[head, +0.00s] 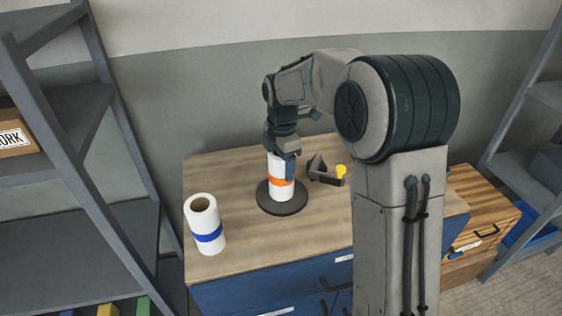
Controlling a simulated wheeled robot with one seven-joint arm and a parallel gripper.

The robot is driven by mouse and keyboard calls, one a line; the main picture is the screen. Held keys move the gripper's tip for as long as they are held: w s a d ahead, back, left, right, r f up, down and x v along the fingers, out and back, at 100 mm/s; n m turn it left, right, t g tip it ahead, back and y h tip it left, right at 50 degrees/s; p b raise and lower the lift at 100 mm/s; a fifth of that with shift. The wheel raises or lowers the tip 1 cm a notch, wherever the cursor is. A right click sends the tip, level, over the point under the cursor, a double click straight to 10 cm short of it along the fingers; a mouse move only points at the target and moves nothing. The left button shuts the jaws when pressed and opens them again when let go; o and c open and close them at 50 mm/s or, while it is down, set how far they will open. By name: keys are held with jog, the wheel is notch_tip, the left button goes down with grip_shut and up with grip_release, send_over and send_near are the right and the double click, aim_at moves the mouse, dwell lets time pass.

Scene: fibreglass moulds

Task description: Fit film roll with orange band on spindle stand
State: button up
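The white film roll with the orange band (281,189) stands upright at the middle of the spindle stand's dark round base (296,205) on the cabinet top. Its lower end looks to be at or very near the base. The spindle itself is not visible; the roll and my gripper cover that area. My gripper (285,166) points down at the roll's upper part, with one finger across its right front side. The other finger is hidden, so I cannot tell whether it grips the roll.
A white roll with a blue band (208,232) stands at the front left of the wooden cabinet top (235,172). A dark tool with a yellow knob (341,171) lies right of the stand. Grey shelving (60,190) rises at left. My arm hides the right part of the top.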

jog(key=o, duration=0.3)
notch_tip(320, 180, up, 14)
jog(key=shift+f, duration=0.1)
dwell(0.4)
jog(key=s+d+f+m+t, duration=0.1)
jog(key=s+d+f+m, duration=0.2)
jog(key=s+m, duration=0.4)
jog(key=s+d+f+m+t, duration=0.1)
jog(key=s+d+f+m, duration=0.2)
jog(key=s+m, duration=0.5)
jog(key=s+d+f+m+t, duration=0.1)
jog(key=s+d+f+m, duration=0.2)
jog(key=s, duration=0.8)
jog(key=shift+d+f+m, duration=0.15)
jog(key=shift+d+m, duration=0.35)
jog(key=shift+m, duration=0.65)
jog(key=shift+d+f+m, duration=0.15)
jog(key=shift+d+m, duration=0.3)
jog(key=shift+m, duration=0.7)
